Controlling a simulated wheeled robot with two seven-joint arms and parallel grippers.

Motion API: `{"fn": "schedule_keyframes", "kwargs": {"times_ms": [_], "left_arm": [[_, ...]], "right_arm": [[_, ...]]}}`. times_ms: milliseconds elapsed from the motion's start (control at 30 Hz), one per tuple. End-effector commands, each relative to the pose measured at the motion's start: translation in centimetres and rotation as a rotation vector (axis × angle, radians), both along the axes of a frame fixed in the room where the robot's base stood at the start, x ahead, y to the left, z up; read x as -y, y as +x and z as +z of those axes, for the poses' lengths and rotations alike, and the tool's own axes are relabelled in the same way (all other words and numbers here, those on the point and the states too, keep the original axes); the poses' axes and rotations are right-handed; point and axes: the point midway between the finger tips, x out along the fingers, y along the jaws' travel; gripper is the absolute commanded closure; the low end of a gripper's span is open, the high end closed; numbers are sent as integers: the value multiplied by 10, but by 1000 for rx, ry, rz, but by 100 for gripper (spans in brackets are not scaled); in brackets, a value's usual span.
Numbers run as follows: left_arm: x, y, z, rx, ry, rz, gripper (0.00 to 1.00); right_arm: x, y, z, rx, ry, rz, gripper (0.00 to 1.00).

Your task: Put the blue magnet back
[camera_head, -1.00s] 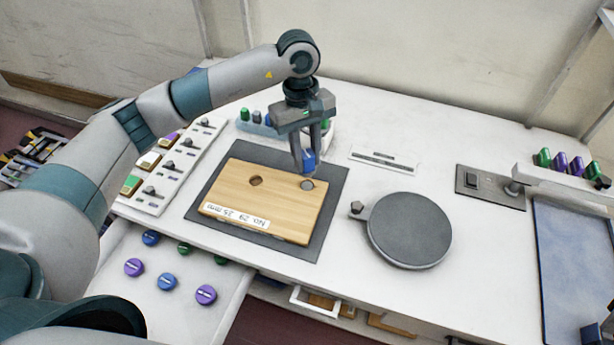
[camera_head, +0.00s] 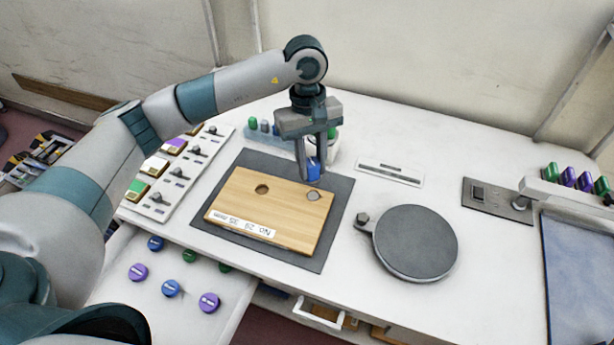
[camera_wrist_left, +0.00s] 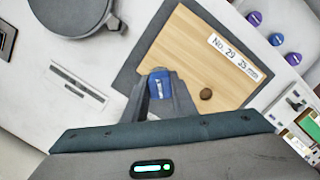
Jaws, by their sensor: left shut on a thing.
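My left gripper (camera_head: 314,172) is shut on a small blue magnet (camera_head: 314,169). It holds the magnet upright just above the far right part of a wooden board (camera_head: 268,212). In the left wrist view the blue magnet (camera_wrist_left: 159,88) sits between the fingertips over the board (camera_wrist_left: 190,60). The board has a label reading "No. 29 35 mm" and lies on a dark grey mat (camera_head: 231,163). A dark round hole (camera_head: 262,189) is at its left, and a paler round spot (camera_head: 313,196) lies just below the magnet. My right gripper is out of view.
An open drawer (camera_head: 190,290) at the front left holds several purple, blue and green knobs. A round grey plate (camera_head: 415,242) stands right of the mat. A switch panel (camera_head: 178,172) is at the left. A small rack with green pieces stands behind the gripper.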

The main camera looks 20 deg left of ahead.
Motion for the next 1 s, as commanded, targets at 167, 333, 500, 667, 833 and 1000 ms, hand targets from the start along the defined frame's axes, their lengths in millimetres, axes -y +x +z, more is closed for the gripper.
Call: {"fn": "schedule_keyframes", "kwargs": {"times_ms": [167,333,500,667,833,1000], "left_arm": [[-11,-31,8,10,1,-223,100],[-26,-72,15,8,3,-509,100],[-36,-99,20,1,2,-699,100],[-38,-104,20,-2,2,-738,100],[-38,-103,20,-1,1,-734,100],[-38,-103,20,-1,2,-732,100]], "right_arm": [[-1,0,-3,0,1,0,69],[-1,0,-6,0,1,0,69],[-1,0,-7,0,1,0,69],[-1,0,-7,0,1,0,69],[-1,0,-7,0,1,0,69],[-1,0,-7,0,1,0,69]]}}
